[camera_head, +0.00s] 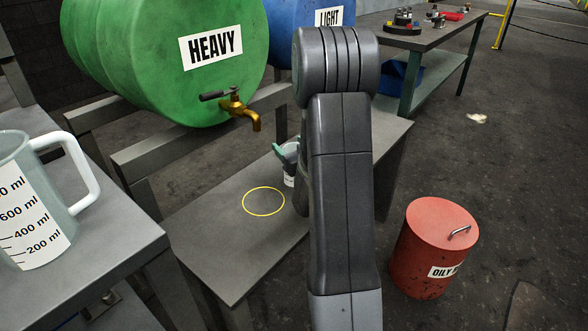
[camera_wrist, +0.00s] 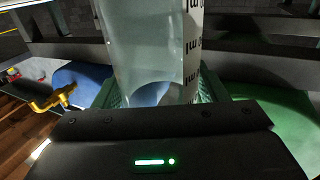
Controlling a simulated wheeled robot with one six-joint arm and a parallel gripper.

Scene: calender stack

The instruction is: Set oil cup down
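The oil cup (camera_wrist: 150,45) is a clear cup with a white label marked in ml, which reads upside down in the wrist view. My gripper (camera_wrist: 158,92) has green fingers on both sides of the cup and appears shut on it. In the head view, only a small part of the cup (camera_head: 290,180) shows beside my arm, below a green finger (camera_head: 281,151). My arm hides the rest. The cup is over the grey bench (camera_head: 230,250), right of a yellow ring (camera_head: 263,201). I cannot tell whether its base touches the bench.
A green HEAVY barrel (camera_head: 150,60) with a brass tap (camera_head: 240,107) stands behind the ring. A blue LIGHT barrel (camera_head: 290,20) is beside it. A large measuring jug (camera_head: 38,210) stands on the left table. A red oily bin (camera_head: 430,245) is right. The ring is empty.

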